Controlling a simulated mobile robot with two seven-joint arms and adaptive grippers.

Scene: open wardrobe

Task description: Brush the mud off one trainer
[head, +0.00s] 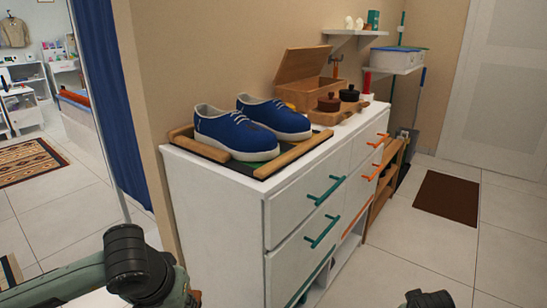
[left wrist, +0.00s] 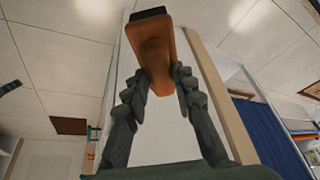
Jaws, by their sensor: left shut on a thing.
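Two blue trainers with white soles and laces stand side by side on a tray (head: 286,160) with wooden side bars, on top of a white dresser: a near one (head: 234,132) and a far one (head: 274,114). I cannot make out mud on either at this size. In the left wrist view my left gripper (left wrist: 160,74) is shut on an orange-brown wooden brush (left wrist: 153,42) with a dark end pointing away from the fingers. In the head view my left arm enters at lower left, but its gripper and the brush are hidden. My right gripper is not in view.
The dresser (head: 212,202) has teal and orange drawer handles. Behind the trainers are an open wooden box (head: 302,66) and lidded round pots (head: 328,102). A wall shelf (head: 398,69) holds a storage box. A brown mat (head: 447,198) lies on open floor at right.

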